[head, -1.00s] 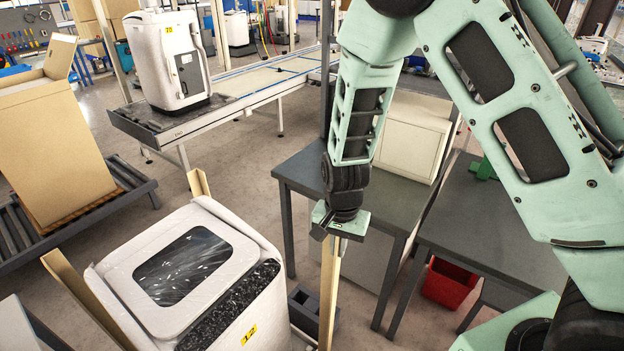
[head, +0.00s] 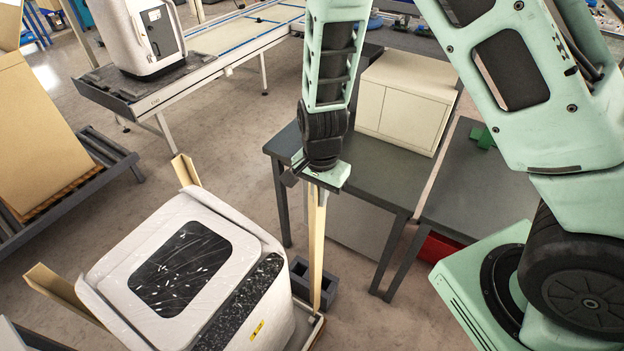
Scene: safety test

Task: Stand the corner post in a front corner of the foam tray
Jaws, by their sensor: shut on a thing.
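My gripper (head: 318,180) is shut on the top end of a long tan corner post (head: 317,235). The post hangs nearly upright at the right side of a white wrapped appliance (head: 180,265) with a dark window on top. Its lower end is close to a corner of the foam tray (head: 313,335), of which only a small edge shows beside the appliance's base. I cannot tell whether the post touches the tray. Two other tan posts stand at the appliance's corners, one at the back (head: 185,170) and one at the left (head: 60,290).
A dark grey block with openings (head: 302,272) lies on the floor behind the held post. A grey table (head: 375,180) with a cream cabinet (head: 405,100) stands behind my gripper. A conveyor (head: 215,55) carries another white unit (head: 140,35). Bare floor lies between.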

